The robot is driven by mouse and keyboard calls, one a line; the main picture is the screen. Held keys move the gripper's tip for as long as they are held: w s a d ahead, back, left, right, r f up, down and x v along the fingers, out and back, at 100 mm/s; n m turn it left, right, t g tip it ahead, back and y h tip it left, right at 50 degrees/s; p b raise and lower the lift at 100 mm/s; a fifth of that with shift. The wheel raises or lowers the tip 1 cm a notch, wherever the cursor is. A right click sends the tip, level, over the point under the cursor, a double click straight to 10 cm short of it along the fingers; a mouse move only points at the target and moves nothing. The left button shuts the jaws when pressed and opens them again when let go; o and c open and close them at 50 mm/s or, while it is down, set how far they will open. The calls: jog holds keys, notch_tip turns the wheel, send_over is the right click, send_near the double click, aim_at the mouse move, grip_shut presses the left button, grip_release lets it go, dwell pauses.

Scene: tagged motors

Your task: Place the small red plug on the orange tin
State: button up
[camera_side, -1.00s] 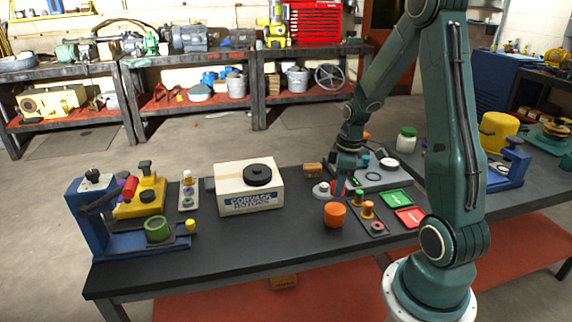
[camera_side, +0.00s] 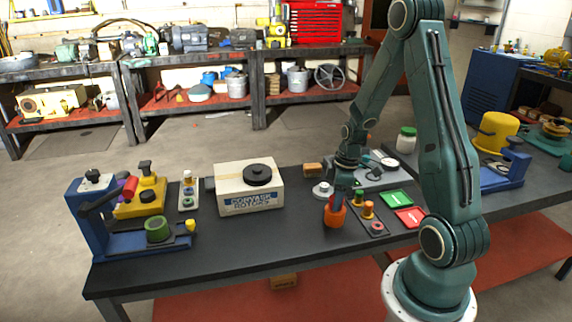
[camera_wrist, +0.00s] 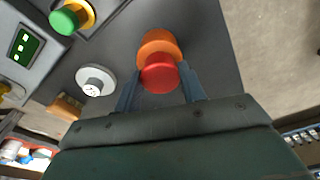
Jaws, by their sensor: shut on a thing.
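The small red plug (camera_wrist: 159,77) is between the two fingers of my gripper (camera_wrist: 161,90) in the wrist view, and the fingers are shut on it. The orange tin (camera_side: 334,217) stands on the dark bench. In the side view my gripper (camera_side: 336,198) is right above the tin, pointing down. In the wrist view the plug overlaps the near part of the orange tin (camera_wrist: 158,46). I cannot tell whether the plug touches the tin's top.
A tray with orange and red pieces (camera_side: 369,215) stands just right of the tin. A white round piece (camera_side: 323,190) is behind it, and a white box (camera_side: 250,190) is to the left. Green (camera_side: 396,198) and red cards (camera_side: 410,217) lie to the right. The bench in front is clear.

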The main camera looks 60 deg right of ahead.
jog(key=shift+f, duration=0.1)
jog(key=o, duration=1)
jog(key=shift+c, duration=0.2)
notch_tip(320, 180, up, 12)
jog(key=s, duration=0.1)
jog(key=shift+s+d, duration=0.2)
jog(key=shift+d, duration=0.05)
dwell(0.5)
